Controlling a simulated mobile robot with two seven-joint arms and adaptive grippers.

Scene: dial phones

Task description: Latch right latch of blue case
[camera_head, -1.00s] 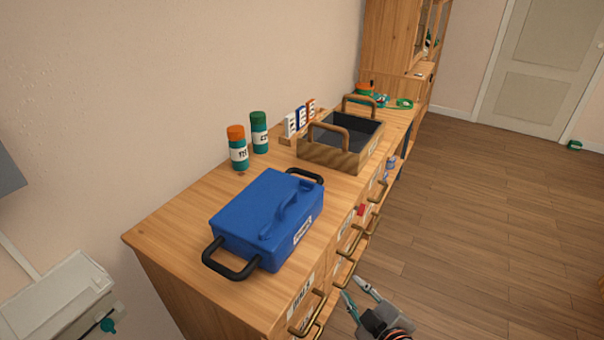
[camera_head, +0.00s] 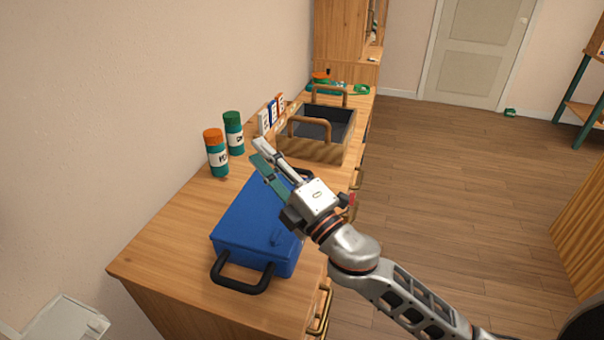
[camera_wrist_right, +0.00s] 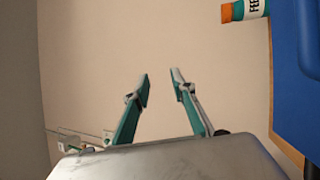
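The blue case (camera_head: 245,222) lies shut on the wooden cabinet top, with a black handle (camera_head: 242,277) at its near end. Its blue edge also shows at the right of the wrist view (camera_wrist_right: 303,100). My right gripper (camera_head: 258,151) is above the far part of the case, pointing up-left toward the wall. My left gripper is not in view.
An orange-capped bottle (camera_head: 217,155) and a green-capped bottle (camera_head: 233,133) stand behind the case by the wall. A wooden box with handles (camera_head: 315,153) stands farther along the top. Drawer handles (camera_head: 322,310) stick out in front. The floor at right is open.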

